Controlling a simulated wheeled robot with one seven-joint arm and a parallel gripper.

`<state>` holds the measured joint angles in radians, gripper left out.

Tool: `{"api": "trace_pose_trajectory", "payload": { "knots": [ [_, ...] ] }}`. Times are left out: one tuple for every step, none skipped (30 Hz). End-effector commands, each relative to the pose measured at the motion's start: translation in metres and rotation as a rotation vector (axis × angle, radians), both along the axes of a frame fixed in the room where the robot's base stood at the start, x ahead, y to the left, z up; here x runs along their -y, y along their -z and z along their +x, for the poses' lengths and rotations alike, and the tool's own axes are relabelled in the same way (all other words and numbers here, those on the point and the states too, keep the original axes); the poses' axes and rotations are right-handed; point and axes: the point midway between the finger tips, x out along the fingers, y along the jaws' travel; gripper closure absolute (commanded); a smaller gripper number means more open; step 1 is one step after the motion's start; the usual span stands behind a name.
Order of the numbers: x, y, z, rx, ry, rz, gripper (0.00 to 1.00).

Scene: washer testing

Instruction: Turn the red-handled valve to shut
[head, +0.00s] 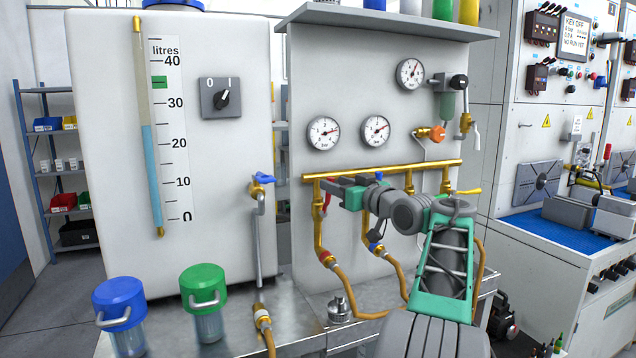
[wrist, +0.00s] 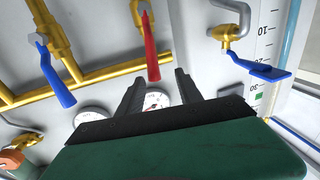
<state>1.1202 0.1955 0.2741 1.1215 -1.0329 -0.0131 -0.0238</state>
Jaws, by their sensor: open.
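The red-handled valve (head: 327,204) sits on the left branch pipe below the brass manifold, partly behind my gripper in the head view. In the wrist view, which is upside down, its red handle (wrist: 150,48) lies along the branch pipe and crosses the manifold. My gripper (head: 325,183) is close to the handle, with its fingers apart and nothing held. In the wrist view the handle's end appears between the fingertips (wrist: 160,73); whether it lies in depth between them, or touches either, I cannot tell.
Blue-handled valves flank it: one on the tank outlet (head: 262,179) and one on the adjacent branch (head: 375,247). The manifold (head: 400,170) runs just above. Gauges (head: 323,133) are on the panel. Hoses (head: 350,300) hang below. Green (head: 203,290) and blue (head: 120,305) capped jars stand on the bench.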

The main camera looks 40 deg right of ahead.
Motion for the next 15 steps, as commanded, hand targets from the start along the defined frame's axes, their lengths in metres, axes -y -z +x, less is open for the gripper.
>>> {"api": "trace_pose_trajectory", "payload": {
  "knots": [
    [-0.001,-0.001,0.007,-0.001,-0.003,0.001,0.58],
    [0.0,-0.001,0.012,-0.001,-0.003,0.0,0.58],
    [0.0,-0.001,0.02,-0.001,-0.005,0.001,0.58],
    [0.0,-0.001,0.026,-0.001,-0.004,0.001,0.58],
    [0.001,-0.001,0.032,-0.002,-0.004,0.001,0.58],
    [0.002,-0.001,0.04,-0.002,-0.004,0.001,0.58],
    [0.003,-0.001,0.046,-0.002,-0.003,0.001,0.58],
    [0.003,-0.001,0.051,-0.002,-0.004,0.001,0.58],
    [0.004,-0.001,0.058,-0.002,-0.002,0.0,0.58],
    [0.005,-0.001,0.062,-0.002,-0.001,0.0,0.58],
    [0.005,-0.001,0.065,-0.002,-0.002,0.001,0.58],
    [0.005,-0.001,0.069,-0.002,-0.001,0.0,0.58],
    [0.006,-0.001,0.071,-0.002,0.0,0.001,0.58],
    [0.007,0.0,0.072,-0.003,0.002,0.001,0.58],
    [0.007,0.0,0.073,-0.003,0.002,0.001,0.58]
  ]
}}
